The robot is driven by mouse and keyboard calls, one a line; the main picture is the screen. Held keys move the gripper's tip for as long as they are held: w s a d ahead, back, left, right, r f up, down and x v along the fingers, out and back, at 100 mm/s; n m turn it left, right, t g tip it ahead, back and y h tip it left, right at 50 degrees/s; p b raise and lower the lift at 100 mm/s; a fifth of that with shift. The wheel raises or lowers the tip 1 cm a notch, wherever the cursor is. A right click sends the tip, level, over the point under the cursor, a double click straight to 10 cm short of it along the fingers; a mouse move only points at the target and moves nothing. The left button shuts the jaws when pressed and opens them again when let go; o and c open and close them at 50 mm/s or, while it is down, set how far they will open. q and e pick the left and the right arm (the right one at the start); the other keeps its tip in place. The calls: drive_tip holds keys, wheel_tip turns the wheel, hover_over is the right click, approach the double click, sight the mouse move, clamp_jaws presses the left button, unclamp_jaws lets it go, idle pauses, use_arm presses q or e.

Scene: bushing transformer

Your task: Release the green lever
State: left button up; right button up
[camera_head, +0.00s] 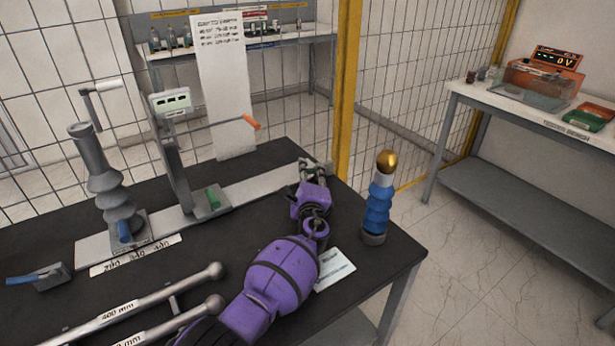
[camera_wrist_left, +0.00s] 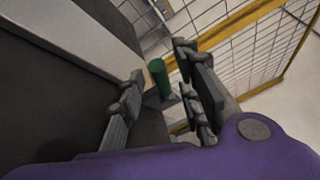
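My left gripper (camera_head: 313,172) reaches over the table to the right end of the pale rail in the head view. In the left wrist view, its fingers (camera_wrist_left: 160,90) are apart, and a dark green lever (camera_wrist_left: 158,76) stands in the gap between them. The lever rises from a grey base, and I see no clear contact with either finger. In the head view the gripper mostly hides this spot. Another green lever (camera_head: 212,197) is plain to see on the foot of the grey crank stand (camera_head: 178,160), left of the gripper. My right gripper is not in view.
A blue bushing with a gold top (camera_head: 379,200) stands at the table's right edge. A ribbed grey insulator (camera_head: 105,185) stands left on the rail (camera_head: 258,187). Two rods (camera_head: 150,301) lie in front. A mesh fence with a yellow post (camera_head: 346,80) is behind.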

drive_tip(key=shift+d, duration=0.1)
use_arm(q)
drive_tip(key=c, duration=0.7)
clamp_jaws()
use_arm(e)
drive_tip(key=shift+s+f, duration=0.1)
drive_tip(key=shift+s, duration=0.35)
